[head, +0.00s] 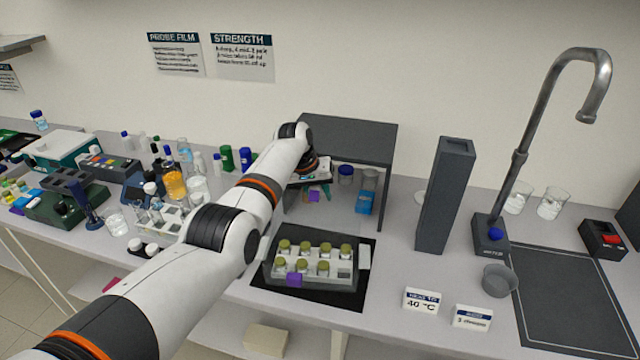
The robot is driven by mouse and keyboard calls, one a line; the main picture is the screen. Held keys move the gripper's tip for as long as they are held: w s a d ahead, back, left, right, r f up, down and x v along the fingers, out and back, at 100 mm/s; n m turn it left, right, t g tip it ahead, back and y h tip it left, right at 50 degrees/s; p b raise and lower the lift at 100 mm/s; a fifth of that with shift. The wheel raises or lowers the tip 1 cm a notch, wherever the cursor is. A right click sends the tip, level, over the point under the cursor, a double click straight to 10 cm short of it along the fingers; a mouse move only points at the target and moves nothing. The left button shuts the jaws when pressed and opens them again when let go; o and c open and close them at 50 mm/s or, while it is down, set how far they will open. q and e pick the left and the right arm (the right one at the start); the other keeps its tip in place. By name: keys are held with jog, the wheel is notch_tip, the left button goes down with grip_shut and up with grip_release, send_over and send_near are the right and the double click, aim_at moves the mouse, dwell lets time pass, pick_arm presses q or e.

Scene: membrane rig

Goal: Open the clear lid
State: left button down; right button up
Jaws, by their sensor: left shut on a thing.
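A dark grey box (348,287) on a black mat holds several vials with olive caps (324,251) in a pale rack. A purple tab (294,280) is on its front side, and a pale block (364,256) stands at its right end. My left arm reaches from the lower left over the bench. The clear panel itself is too faint to trace, and the wrist partly hides the jaws. My right gripper is not in view.
A dark shelf (350,138) with jars and a blue box (364,203) stands behind. A tall dark column (445,195) and a faucet (518,155) are to the right. Crowded bottles and racks (173,222) fill the left. Two small signs (421,300) stand at the front right.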

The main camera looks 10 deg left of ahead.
pick_arm(q)
jog(key=shift+f, duration=0.1)
dwell(0.4)
jog(key=c, duration=1)
grip_release()
jog(key=shift+s+a+r+p, duration=0.15)
jog(key=shift+r+p, duration=0.25)
jog(key=shift+r, duration=0.3)
jog(key=b+v, duration=0.1)
jog(key=v, duration=0.9)
jog(key=shift+r+b, duration=0.25)
jog(key=shift+b, duration=0.1)
jog(key=shift+a+f, duration=0.1)
